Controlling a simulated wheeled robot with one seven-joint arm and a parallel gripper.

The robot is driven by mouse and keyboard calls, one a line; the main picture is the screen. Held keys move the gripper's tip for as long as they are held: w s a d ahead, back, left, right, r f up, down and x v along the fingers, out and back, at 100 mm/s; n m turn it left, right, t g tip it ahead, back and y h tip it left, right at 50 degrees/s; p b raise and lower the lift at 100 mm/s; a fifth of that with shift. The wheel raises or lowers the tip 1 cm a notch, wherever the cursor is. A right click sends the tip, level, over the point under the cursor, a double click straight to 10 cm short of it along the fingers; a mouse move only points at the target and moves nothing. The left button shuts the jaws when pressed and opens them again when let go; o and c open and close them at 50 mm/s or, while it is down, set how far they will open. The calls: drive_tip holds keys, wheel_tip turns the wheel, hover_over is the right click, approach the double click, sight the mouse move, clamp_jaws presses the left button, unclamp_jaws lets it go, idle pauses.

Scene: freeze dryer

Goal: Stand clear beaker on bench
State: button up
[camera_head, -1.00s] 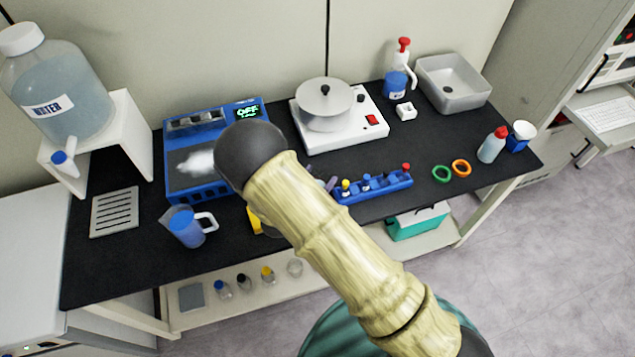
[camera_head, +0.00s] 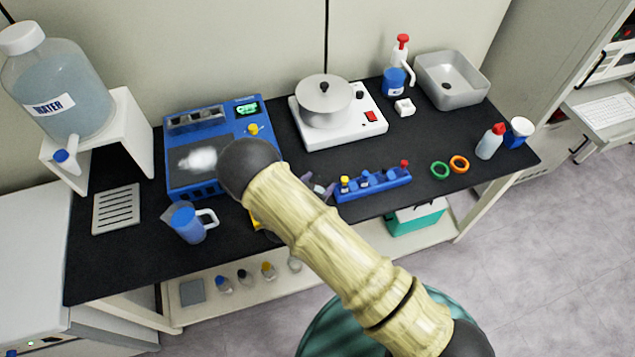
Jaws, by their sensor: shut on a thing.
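My arm crosses the middle of the head view, and its dark rounded joint and pale jointed link hide the area beneath. My gripper is hidden behind them, so I cannot see its fingers or what is between them. A small clear round vessel (camera_head: 294,264), perhaps the clear beaker, shows on the lower shelf beside my arm's edge. The black bench top (camera_head: 130,255) is in clear view at the left. Small grey-purple pieces (camera_head: 322,190) show at the arm's right edge; I cannot tell what they belong to.
A blue pitcher (camera_head: 187,226) stands at the bench's front left, near a slotted plate (camera_head: 116,209). Behind are a blue device (camera_head: 183,182) and a white hotplate (camera_head: 340,134) with a pot. A blue rack (camera_head: 385,184) stands right of my arm. Free bench lies around the green ring (camera_head: 440,171).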

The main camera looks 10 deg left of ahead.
drive_tip(key=shift+f, duration=0.15)
drive_tip(key=o, duration=1.1)
drive_tip(key=shift+o, duration=0.2)
drive_tip(key=shift+w, duration=0.1)
drive_tip(key=shift+s+r, duration=0.25)
drive_tip(key=shift+s, duration=0.05)
drive_tip(key=b+v, duration=0.2)
drive_tip(key=v, duration=0.9)
drive_tip(key=shift+s+b, duration=0.35)
drive_tip(key=shift+b, duration=0.05)
drive_tip(key=shift+w+a+r, duration=0.1)
